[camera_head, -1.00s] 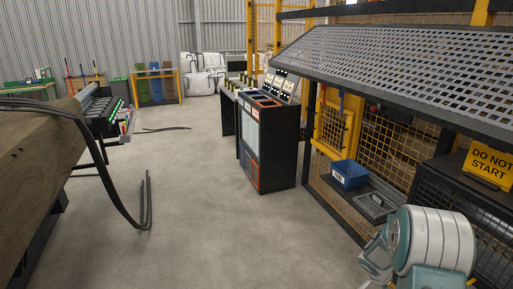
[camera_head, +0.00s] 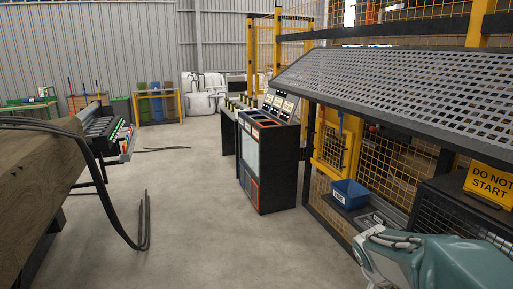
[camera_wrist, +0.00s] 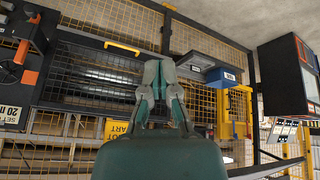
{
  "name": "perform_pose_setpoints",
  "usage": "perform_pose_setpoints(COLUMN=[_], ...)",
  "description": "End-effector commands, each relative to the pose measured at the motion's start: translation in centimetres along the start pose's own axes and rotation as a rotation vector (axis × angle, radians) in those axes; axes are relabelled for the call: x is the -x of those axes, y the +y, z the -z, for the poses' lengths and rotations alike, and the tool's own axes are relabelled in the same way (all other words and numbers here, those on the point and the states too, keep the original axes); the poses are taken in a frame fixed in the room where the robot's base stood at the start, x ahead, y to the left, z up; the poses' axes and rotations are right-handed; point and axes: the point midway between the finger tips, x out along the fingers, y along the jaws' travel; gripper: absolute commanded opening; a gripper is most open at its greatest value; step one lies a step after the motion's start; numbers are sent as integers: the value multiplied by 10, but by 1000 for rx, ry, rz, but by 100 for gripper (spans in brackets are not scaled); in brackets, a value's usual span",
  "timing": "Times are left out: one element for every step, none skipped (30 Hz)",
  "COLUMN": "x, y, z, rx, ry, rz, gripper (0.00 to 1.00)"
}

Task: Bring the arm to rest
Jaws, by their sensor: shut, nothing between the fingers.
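In the wrist view my gripper (camera_wrist: 158,68) points away from the camera, its two grey-green fingers together at the tips with nothing between them. The picture there is turned over, with the floor at the top. The fingers show in front of a dark mesh-fronted box (camera_wrist: 95,75) and a yellow mesh fence; I cannot tell how far off these are. In the head view only a teal and grey part of my arm (camera_head: 435,262) shows at the lower right. I cannot make out the fingertips there.
A perforated grey canopy (camera_head: 410,85) overhangs the right side. Under it are a blue bin (camera_head: 350,193) and a yellow "DO NOT START" sign (camera_head: 490,185). A black console (camera_head: 270,165) stands mid-floor. Timber (camera_head: 40,190) with dark straps is at left. The central floor is open.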

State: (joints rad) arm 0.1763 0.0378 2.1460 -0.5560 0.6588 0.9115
Motion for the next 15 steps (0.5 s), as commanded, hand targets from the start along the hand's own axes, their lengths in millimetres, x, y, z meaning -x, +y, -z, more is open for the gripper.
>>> perform_pose_setpoints(x=[13, 19, 28, 34, 40, 48, 54, 60, 67, 72, 78, 85, 90, 95, 101], y=[1, 2, 2, 3, 4, 4, 5, 6, 7, 8, 8, 9, 10, 11, 12], z=[-5, -8, -13, -16, -20, -25, -29, -33, -38, -43, -47, -52, -57, -62, -68], rx=[18, 32, 50, 64, 77, 96, 110, 123, 143, 158, 174, 193, 208, 222, 243], ry=[3, 2, 2, 1, 0, -1, -1, -1, -1, -3, -2, -1, -1, -2, -1], rz=[14, 22, 33, 42, 51, 63, 72, 82, 95, 104, 114, 129, 140, 151, 165], gripper=[0, 0, 0, 0, 0, 0, 0, 0, 0, 0, 0, 0, 0, 0, 0])
